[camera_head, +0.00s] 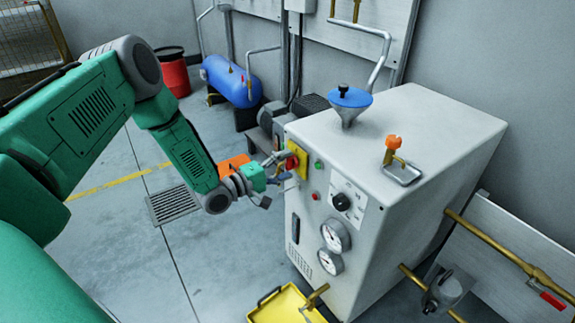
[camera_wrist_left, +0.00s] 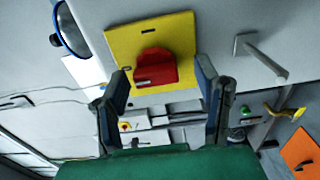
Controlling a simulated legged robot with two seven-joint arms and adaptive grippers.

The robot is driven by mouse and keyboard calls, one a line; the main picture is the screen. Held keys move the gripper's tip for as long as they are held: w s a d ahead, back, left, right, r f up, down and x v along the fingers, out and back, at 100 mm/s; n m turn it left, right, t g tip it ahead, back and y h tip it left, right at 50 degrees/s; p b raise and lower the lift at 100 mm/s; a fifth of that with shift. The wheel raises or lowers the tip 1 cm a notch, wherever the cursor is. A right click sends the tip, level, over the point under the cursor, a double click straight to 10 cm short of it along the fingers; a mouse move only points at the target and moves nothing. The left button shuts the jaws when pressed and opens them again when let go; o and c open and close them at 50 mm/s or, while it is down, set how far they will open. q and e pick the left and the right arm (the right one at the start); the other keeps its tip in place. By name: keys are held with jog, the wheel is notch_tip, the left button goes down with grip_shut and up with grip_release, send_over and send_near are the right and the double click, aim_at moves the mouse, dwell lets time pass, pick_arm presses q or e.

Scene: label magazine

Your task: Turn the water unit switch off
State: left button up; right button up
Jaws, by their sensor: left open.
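The water unit (camera_head: 400,130) is a large light-grey box on the right of the head view. Its red rotary switch (camera_head: 292,163) sits on a yellow plate (camera_head: 302,166) at the upper left of the front panel. In the left wrist view the red switch (camera_wrist_left: 155,69) and yellow plate (camera_wrist_left: 125,44) show at the upper middle. My left gripper (camera_head: 280,168) is open at the switch. Its two blue-grey fingers (camera_wrist_left: 161,74) stand either side of the red knob, with visible gaps; contact cannot be told. My right gripper is out of view.
The panel also carries a black knob (camera_head: 341,202), two gauges (camera_head: 336,235) and small lamps. A blue funnel (camera_head: 350,97) and an orange-handled valve (camera_head: 393,143) are on top. A yellow tray (camera_head: 262,314) lies below. Floor is clear left of the unit, around the grate (camera_head: 173,205).

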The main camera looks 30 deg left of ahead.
pick_arm(q)
jog(key=v, duration=1.1)
jog(key=shift+f, duration=0.15)
jog(key=s+d+f+m+g+y+p, duration=0.1)
jog(key=s+d+f+m+g+p, duration=0.25)
jog(key=d, duration=0.35)
jog(key=s+d+f+m+g+y+p, duration=0.2)
jog(key=s+d+m+g, duration=0.15)
jog(key=d+g, duration=0.2)
jog(key=s+m+g+y+p, duration=0.3)
jog(key=s+m+g, duration=0.4)
jog(key=s, duration=1.4)
jog(key=shift+d+r+y, duration=0.35)
jog(key=shift+d+y, duration=0.15)
